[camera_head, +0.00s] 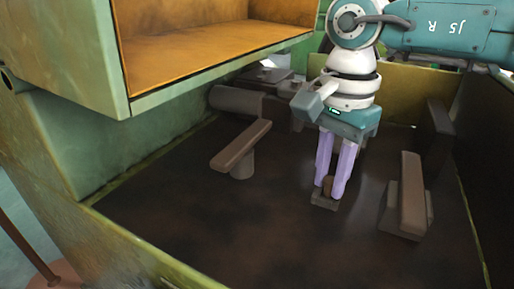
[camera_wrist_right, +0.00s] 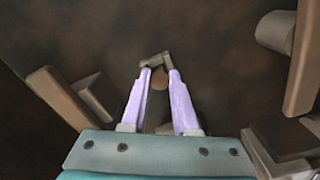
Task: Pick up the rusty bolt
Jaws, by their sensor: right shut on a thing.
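The rusty bolt (camera_head: 327,186) is a small brown upright piece between the lavender fingertips of my right gripper (camera_head: 331,189). In the right wrist view the brown bolt (camera_wrist_right: 159,80) also shows between the fingers (camera_wrist_right: 160,76). My right gripper points down and is shut on the bolt. A small grey block (camera_head: 324,203) sits right under the bolt at the fingertips; I cannot tell whether it is part of the bolt or whether it touches the floor of the machine. My left gripper is not in view.
The dark machine floor (camera_head: 240,235) is clear in front. A brown-topped bar on a post (camera_head: 240,146) stands to the left, another brown bar with a grey bracket (camera_head: 412,195) to the right. A green housing with an orange inside (camera_head: 200,50) overhangs the upper left. Green walls enclose the floor.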

